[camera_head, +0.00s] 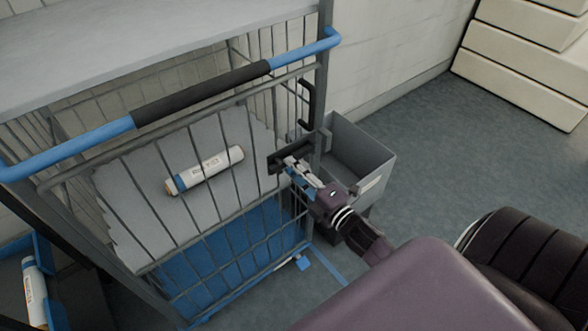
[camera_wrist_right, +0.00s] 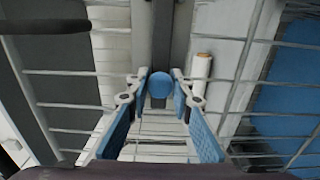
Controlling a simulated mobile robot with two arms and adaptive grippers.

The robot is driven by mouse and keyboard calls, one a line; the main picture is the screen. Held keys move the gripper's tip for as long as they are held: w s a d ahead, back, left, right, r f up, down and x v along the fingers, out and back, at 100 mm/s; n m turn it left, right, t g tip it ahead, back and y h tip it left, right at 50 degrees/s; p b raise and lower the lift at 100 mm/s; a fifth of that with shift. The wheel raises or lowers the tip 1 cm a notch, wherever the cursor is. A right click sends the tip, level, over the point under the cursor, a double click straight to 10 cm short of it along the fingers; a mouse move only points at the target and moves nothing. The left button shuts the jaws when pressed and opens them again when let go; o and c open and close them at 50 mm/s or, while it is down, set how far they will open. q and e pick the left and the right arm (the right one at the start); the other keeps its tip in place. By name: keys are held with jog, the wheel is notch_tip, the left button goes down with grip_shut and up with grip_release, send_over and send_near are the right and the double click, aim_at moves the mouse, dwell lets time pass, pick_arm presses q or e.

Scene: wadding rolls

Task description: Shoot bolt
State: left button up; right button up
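The bolt's dark housing (camera_head: 292,156) sits on the wire gate of the trolley cage (camera_head: 150,222), near its right post. In the right wrist view a round blue knob (camera_wrist_right: 159,88), apparently the bolt's, lies at the fingertips, in front of a grey upright bar. My right gripper (camera_head: 287,165) is at the housing. In the right wrist view its two blue-padded fingers (camera_wrist_right: 159,102) are apart, one on each side of the knob. I cannot tell if they touch it. The fingers partly cover the bolt in the head view. My left gripper is not in view.
A blue handlebar with a black grip (camera_head: 200,92) runs across the gate's top. A white roll (camera_head: 205,170) lies behind the bars. Another roll (camera_head: 35,290) is at lower left. A grey bin (camera_head: 378,165) stands right of the cage. Floor (camera_head: 450,150) beyond is clear up to pale steps (camera_head: 520,65).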

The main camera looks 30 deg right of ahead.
aim_at(303, 155)
grip_shut()
jog(key=d, duration=0.5)
jog(key=shift+w, duration=0.2)
jog(key=shift+o, duration=2.4)
grip_release()
jog(key=o, duration=0.4)
jog(key=shift+d, duration=0.15)
jog(key=shift+s, duration=0.25)
jog(key=s, duration=1.1)
jog(key=shift+s+d, duration=0.3)
jog(key=shift+d, duration=0.1)
jog(key=shift+f, duration=0.1)
